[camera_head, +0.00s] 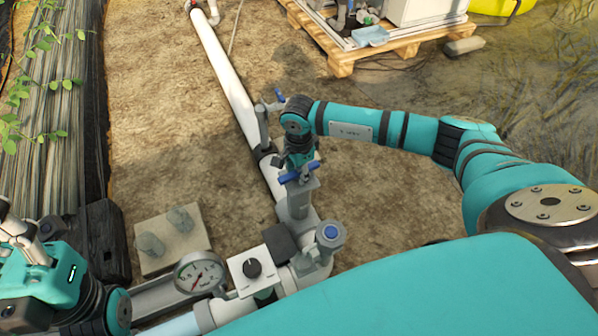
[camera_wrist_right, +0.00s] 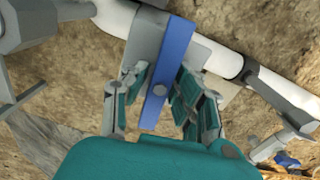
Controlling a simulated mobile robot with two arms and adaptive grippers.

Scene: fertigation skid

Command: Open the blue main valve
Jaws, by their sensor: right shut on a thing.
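The blue main valve handle (camera_head: 300,173) is a flat bar on top of a grey valve body (camera_head: 299,200) in the white pipe line. In the right wrist view the blue bar (camera_wrist_right: 172,62) has a round bolt and lies roughly crosswise to the pipe. My right gripper (camera_head: 302,176) reaches down over it. In the wrist view its two fingers (camera_wrist_right: 160,88) stand on either side of the bar and are shut on it. My left gripper (camera_head: 24,240) is partly in view at the lower left; its fingertips are not clear.
A white pipe (camera_head: 222,68) runs away from the valve. A pressure gauge (camera_head: 199,273), a dial box (camera_head: 252,269) and a blue-capped fitting (camera_head: 330,233) stand nearby. A second, smaller blue handle (camera_head: 279,96) is beyond. A pallet (camera_head: 341,63) stands at the back. Bare soil lies around.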

